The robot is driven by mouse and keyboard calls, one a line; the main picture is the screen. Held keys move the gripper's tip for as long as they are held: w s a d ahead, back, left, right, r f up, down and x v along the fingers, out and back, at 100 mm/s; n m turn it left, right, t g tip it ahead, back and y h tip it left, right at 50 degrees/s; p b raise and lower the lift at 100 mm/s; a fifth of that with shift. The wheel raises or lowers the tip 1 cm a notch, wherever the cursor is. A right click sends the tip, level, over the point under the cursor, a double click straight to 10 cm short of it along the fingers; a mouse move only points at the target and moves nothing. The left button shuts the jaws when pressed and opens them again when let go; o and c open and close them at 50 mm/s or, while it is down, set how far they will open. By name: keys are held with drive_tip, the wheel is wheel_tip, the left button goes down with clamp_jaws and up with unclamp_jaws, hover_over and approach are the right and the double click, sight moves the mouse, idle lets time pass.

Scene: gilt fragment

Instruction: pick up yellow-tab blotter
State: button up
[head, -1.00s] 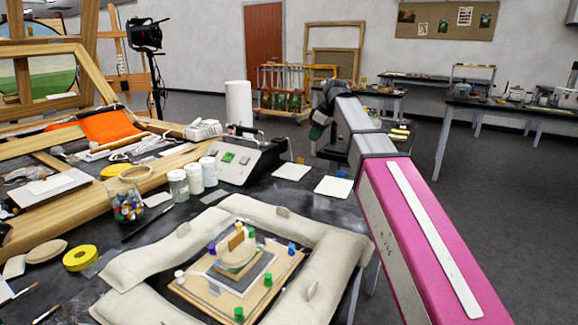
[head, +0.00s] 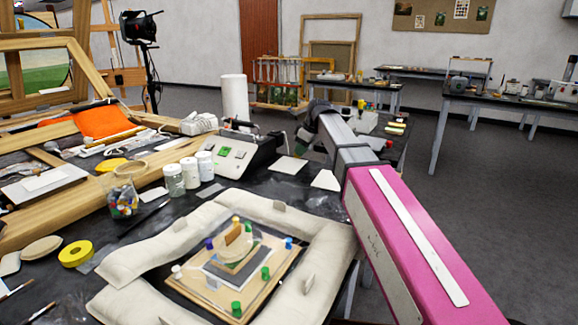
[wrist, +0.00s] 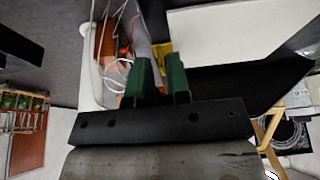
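Two flat white squares lie on the dark table in the head view, one farther back (head: 289,165) and one nearer my arm (head: 326,180). They may be blotters; no yellow tab can be made out on either. In the wrist view a pale flat sheet (wrist: 225,35) fills the upper right, with a small yellow patch (wrist: 162,48) near its left end; I cannot tell whether this is the tab.
Cream sandbags (head: 330,250) surround a layered board with coloured pegs (head: 236,270). A grey control box (head: 232,158), white-lidded jars (head: 205,168) and a paper roll (head: 234,98) stand behind. Yellow tape (head: 76,253) lies at left. Open floor is at right.

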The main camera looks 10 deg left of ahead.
drive_tip(key=shift+a+f, duration=0.2)
drive_tip(key=shift+f, duration=0.25)
clamp_jaws()
drive_tip(key=shift+r, duration=0.2)
